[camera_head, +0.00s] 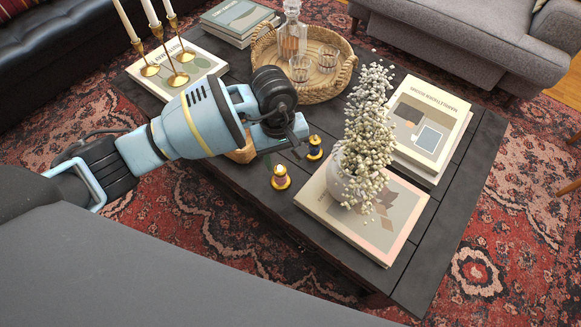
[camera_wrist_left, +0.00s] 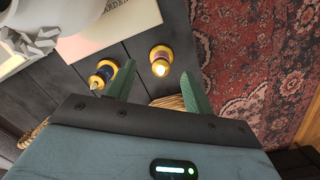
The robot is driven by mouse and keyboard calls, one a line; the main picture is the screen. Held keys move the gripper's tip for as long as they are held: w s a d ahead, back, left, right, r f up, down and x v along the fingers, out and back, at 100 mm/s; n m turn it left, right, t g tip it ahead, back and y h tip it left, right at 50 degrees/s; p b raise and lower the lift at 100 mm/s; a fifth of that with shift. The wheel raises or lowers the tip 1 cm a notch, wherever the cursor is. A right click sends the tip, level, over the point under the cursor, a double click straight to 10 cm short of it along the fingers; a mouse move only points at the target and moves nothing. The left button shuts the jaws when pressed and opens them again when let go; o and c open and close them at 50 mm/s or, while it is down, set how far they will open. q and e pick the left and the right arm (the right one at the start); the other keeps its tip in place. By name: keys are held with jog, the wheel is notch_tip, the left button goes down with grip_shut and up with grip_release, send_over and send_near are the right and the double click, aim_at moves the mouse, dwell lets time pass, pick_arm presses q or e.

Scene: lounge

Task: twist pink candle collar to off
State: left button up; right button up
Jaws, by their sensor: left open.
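The candle with a pinkish-purple collar (camera_head: 280,177) stands upright on a gold base near the table's front edge. In the left wrist view this candle (camera_wrist_left: 160,61) has a bright glow at its top. A second candle with a dark blue collar (camera_head: 314,148) stands just behind it; it also shows in the left wrist view (camera_wrist_left: 103,75). My left gripper (camera_head: 297,142) is above the table, close to both candles. In the left wrist view its green fingers (camera_wrist_left: 157,70) are apart, with the glowing candle beyond the gap and nothing held. My right gripper is out of view.
On the dark coffee table (camera_head: 268,208), a white-flowered vase (camera_head: 345,180) stands on a book right of the candles. A wicker tray (camera_head: 318,95) with glassware and gold candlesticks (camera_head: 178,79) stand behind. A small wicker object (camera_head: 243,154) is partly hidden under my left gripper.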

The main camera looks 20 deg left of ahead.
aim_at(280, 165)
pick_arm(q)
jog(key=shift+w+a+r+y, duration=0.3)
jog(key=shift+w+a+y, duration=0.2)
jog(key=shift+w+a, duration=0.3)
jog(key=shift+s+f, duration=0.1)
jog(key=shift+f, duration=0.3)
notch_tip(280, 165, down, 6)
jog(key=shift+r+b, duration=0.1)
jog(key=shift+b, duration=0.6)
jog(key=shift+f, duration=0.6)
jog(key=shift+c, duration=0.4)
jog(key=c, duration=0.9)
